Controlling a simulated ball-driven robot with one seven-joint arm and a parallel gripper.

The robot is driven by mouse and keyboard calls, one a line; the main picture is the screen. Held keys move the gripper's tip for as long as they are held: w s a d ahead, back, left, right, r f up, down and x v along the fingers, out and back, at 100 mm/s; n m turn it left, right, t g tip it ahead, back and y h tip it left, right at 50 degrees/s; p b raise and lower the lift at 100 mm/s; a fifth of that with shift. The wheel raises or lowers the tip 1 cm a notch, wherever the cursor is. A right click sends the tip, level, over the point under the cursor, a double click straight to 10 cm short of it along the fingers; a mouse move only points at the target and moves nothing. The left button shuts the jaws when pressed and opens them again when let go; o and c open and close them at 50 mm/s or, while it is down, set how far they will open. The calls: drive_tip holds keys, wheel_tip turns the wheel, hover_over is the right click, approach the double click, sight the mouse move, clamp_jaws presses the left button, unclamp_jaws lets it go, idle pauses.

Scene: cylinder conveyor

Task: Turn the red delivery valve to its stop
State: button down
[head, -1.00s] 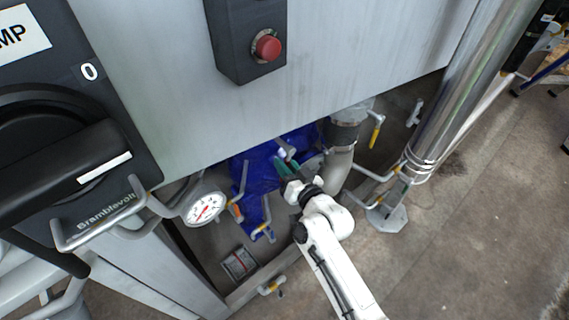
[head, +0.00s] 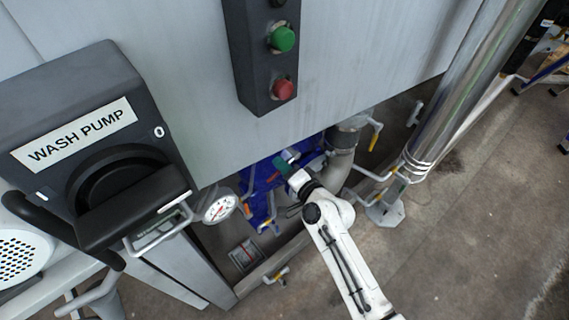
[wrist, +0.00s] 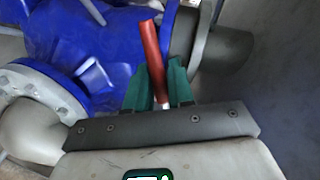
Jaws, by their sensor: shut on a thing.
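The red delivery valve handle (wrist: 152,55) stands up between the green fingers of my gripper (wrist: 160,85) in the wrist view. The fingers are shut on its lower part, and its red upper end sticks out beyond them. Behind it is the blue pump body (wrist: 60,40) with its flange and a dark pipe at right. In the head view my gripper (head: 287,160) reaches into the opening under the grey panel, at the blue pump (head: 262,178). The handle is hidden there by my gripper, and the valve's stop cannot be made out.
A round pressure gauge (head: 220,209) and several yellow-handled valves, one at upper right (head: 375,135), crowd the opening. A grey pipe (head: 341,165) bends down just right of my gripper. The wash pump switch box (head: 90,140) stands at left. Open floor lies at right.

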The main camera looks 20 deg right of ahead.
drive_tip(key=shift+a+r+m+y+p, duration=0.1)
drive_tip(key=shift+r+m+y+p, duration=0.55)
drive_tip(key=shift+m, duration=0.75)
drive_tip(key=shift+r, duration=0.15)
drive_tip(key=c, duration=1.1)
unclamp_jaws()
drive_tip(key=shift+s, duration=0.2)
drive_tip(key=v, duration=1)
drive_tip(key=shift+s+r, duration=0.2)
drive_tip(key=shift+r, duration=0.1)
